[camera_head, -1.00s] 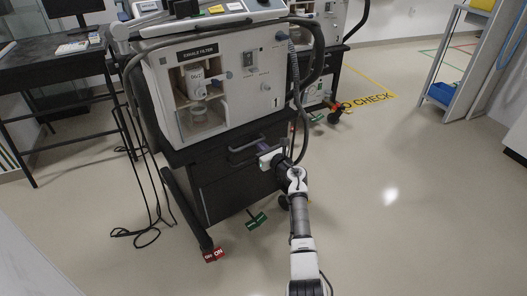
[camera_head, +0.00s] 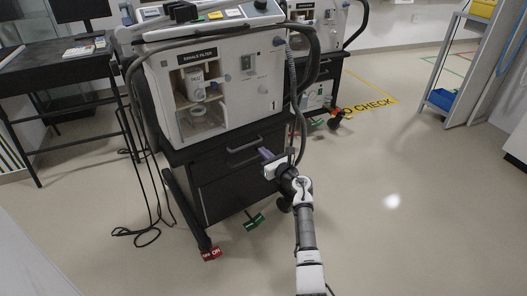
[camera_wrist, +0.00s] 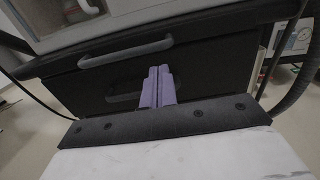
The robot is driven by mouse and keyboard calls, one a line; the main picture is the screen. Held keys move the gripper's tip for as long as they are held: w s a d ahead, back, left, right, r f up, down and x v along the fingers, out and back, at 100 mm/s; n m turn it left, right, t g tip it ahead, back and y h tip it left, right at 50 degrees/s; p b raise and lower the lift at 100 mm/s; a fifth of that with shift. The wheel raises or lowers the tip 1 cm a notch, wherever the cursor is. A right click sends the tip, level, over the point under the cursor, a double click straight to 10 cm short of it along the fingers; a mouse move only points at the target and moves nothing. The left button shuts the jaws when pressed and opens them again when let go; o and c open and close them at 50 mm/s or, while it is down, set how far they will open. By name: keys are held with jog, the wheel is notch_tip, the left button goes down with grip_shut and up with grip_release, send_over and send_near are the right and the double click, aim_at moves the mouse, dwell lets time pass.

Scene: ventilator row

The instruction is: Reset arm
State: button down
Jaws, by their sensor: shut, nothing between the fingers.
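My gripper (camera_head: 266,154) is in front of the ventilator cart's dark drawers in the head view, at the end of my outstretched white and grey arm. In the wrist view its two purple fingers (camera_wrist: 157,86) are pressed together with nothing between them. Behind the fingers is the dark drawer front (camera_wrist: 210,66) with a grey bar handle (camera_wrist: 125,52). The same cart drawers (camera_head: 225,190) show in the head view. The fingers appear apart from the drawer front, but the exact gap is hard to tell.
The ventilator (camera_head: 215,85) stands on the cart, with hoses at its right. Red (camera_head: 211,254) and green (camera_head: 254,221) pedals are at the cart's foot. Loose cables (camera_head: 140,236) lie on the floor at left by a black desk (camera_head: 55,70). Floor to the right is clear.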

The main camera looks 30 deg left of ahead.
jog(key=p+v, duration=0.1)
jog(key=v, duration=0.8)
